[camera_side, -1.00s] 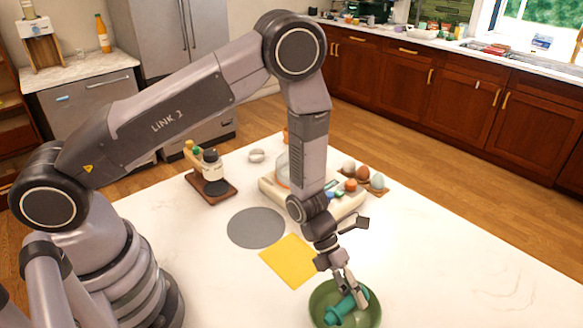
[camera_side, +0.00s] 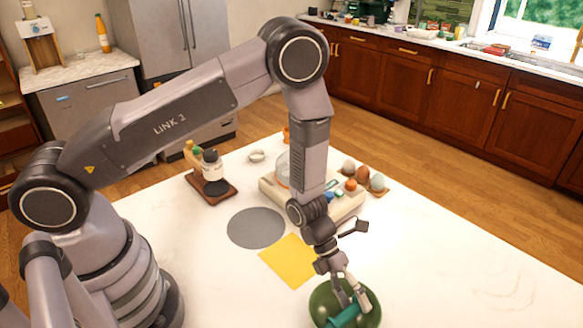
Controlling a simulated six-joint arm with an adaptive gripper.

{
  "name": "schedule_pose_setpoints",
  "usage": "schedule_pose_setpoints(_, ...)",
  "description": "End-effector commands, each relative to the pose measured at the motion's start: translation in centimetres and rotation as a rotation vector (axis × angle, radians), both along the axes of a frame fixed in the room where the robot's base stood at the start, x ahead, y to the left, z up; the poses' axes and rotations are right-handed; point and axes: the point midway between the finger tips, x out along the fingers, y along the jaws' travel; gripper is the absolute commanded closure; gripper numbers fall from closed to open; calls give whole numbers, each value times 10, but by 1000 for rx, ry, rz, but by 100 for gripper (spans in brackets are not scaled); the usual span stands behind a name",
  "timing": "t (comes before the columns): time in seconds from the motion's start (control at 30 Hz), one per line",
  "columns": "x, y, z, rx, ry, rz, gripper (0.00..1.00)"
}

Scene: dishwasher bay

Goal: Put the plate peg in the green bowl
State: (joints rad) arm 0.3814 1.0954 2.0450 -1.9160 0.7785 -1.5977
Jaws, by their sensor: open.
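The green bowl (camera_side: 372,299) stands at the bottom of the view, near the table's front. A teal plate peg (camera_side: 345,316) lies in the bowl, tilted. My gripper (camera_side: 352,302) points down into the bowl, right above the peg, with its fingers spread. The fingertips partly cover the peg, so I cannot tell whether they touch it.
A yellow sheet (camera_side: 287,260) and a grey round mat (camera_side: 256,228) lie left of the bowl. Behind are a cream tray (camera_side: 272,188), an egg holder (camera_side: 372,189) and a brown stand with a bottle (camera_side: 211,172). The table's right side is clear.

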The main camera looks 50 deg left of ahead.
Motion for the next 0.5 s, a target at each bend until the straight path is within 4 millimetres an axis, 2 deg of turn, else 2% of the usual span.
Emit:
schedule_pose_setpoints(0.37, 0, 0, 1, 0, 0, 0, 48)
schedule_pose_setpoints(0.5, 0, 0, 16, -1, -3, -1, 48)
